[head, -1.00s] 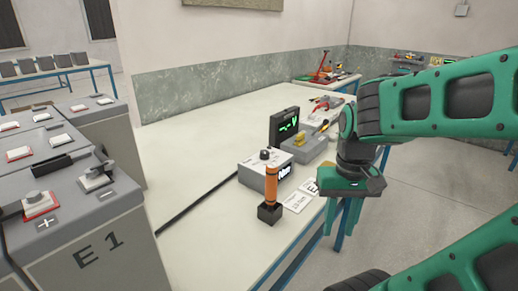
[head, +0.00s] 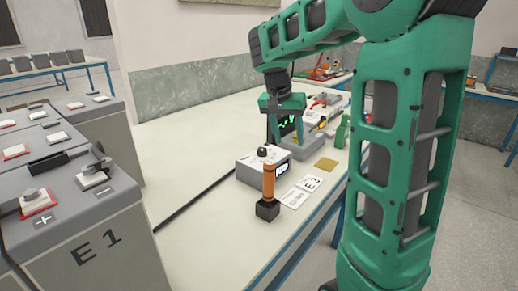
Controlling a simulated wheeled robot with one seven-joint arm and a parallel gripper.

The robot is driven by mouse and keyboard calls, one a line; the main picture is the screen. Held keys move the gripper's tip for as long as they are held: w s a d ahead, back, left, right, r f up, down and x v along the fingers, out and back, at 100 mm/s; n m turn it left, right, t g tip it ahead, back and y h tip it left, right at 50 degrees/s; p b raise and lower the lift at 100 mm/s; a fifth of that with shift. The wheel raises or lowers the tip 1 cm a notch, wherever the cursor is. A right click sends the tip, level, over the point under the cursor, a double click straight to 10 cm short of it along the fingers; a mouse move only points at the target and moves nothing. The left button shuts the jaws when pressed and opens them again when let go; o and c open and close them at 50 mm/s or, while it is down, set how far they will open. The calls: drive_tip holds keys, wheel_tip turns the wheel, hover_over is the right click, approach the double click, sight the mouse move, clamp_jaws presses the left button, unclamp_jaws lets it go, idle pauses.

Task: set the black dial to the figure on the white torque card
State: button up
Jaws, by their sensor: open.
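The black dial (head: 262,151) sits on top of a pale grey box (head: 250,170) with a small lit display (head: 282,168) on its front; the digits are too small to read. The white torque card (head: 293,200) lies flat on the table in front of the box; its print is too small to read surely. A second white card (head: 311,183) marked E3 lies beside it. My gripper (head: 286,137) points down with its fingers apart and empty, above and behind the box, slightly right of the dial and apart from it.
An orange-handled tool (head: 268,182) stands upright in a black block (head: 267,210) just before the box. A dark screen with green marks, partly hidden by my gripper, and a grey tray (head: 303,148) stand behind. A yellow plate (head: 326,164) lies right. The table's left (head: 180,165) is mostly clear.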

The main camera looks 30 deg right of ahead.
sight(262, 149)
drive_tip(key=w+a+f+m, duration=0.2)
drive_tip(key=w+a+m, duration=0.1)
drive_tip(key=w, duration=1.3)
drive_tip(key=shift+t+h, duration=0.3)
drive_tip(key=shift+t, duration=0.2)
drive_tip(key=x, duration=1.1)
drive_tip(key=shift+r, duration=0.1)
drive_tip(key=c, duration=1)
